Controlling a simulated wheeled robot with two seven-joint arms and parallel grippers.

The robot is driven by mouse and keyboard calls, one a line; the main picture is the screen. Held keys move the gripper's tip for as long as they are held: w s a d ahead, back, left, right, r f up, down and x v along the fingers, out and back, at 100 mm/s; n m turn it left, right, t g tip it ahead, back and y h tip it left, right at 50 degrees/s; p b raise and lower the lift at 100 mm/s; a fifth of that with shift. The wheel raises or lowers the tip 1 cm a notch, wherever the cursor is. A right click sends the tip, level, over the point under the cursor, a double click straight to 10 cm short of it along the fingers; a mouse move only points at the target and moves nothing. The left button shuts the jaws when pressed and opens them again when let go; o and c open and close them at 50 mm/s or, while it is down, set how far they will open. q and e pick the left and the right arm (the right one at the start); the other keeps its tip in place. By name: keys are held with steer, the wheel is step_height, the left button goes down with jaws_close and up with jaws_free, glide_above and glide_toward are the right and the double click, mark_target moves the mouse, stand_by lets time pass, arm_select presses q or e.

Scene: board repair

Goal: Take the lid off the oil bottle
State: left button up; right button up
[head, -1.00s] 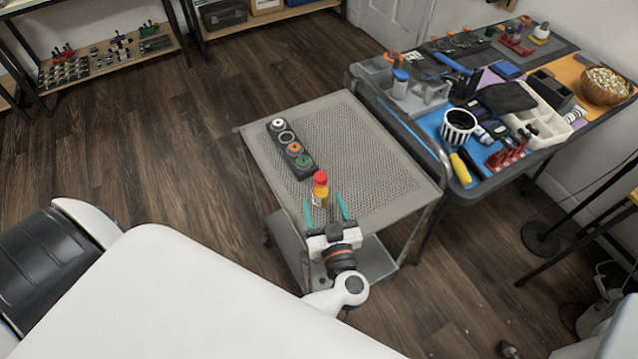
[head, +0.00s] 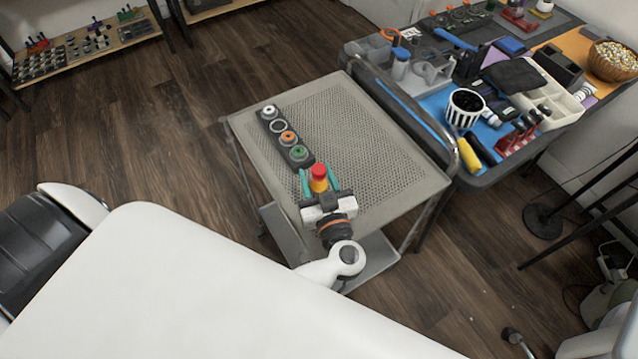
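The oil bottle (head: 319,185) has a yellow-orange body and a red lid (head: 318,171). It stands upright near the front edge of the grey mesh cart top (head: 375,165), and the lid is on it. My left gripper (head: 318,178) has two teal fingers and reaches in from the cart's near side. The fingers are spread on either side of the bottle, with what looks like a gap at each side. The gripper body hides the bottle's lower part. My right gripper is not in view.
A dark holder (head: 284,138) with several coloured round pieces lies just behind the bottle, to the left. The cart's right side is bare. A cluttered workbench (head: 480,180) with a striped cup (head: 464,108) stands close on the right.

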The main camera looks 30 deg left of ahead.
arm_select(q)
steer(key=shift+w, duration=0.1)
steer(key=shift+c, duration=1.4)
steer(key=shift+a+f, duration=0.1)
steer(key=shift+a, duration=0.05)
steer(key=c, duration=0.4)
steer(key=shift+o, duration=0.2)
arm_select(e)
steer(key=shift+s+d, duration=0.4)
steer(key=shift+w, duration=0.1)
arm_select(q)
steer(key=shift+r, duration=0.45)
step_height(320, 180, up, 9)
steer(key=shift+p, duration=1.05)
steer(key=shift+r, duration=0.1)
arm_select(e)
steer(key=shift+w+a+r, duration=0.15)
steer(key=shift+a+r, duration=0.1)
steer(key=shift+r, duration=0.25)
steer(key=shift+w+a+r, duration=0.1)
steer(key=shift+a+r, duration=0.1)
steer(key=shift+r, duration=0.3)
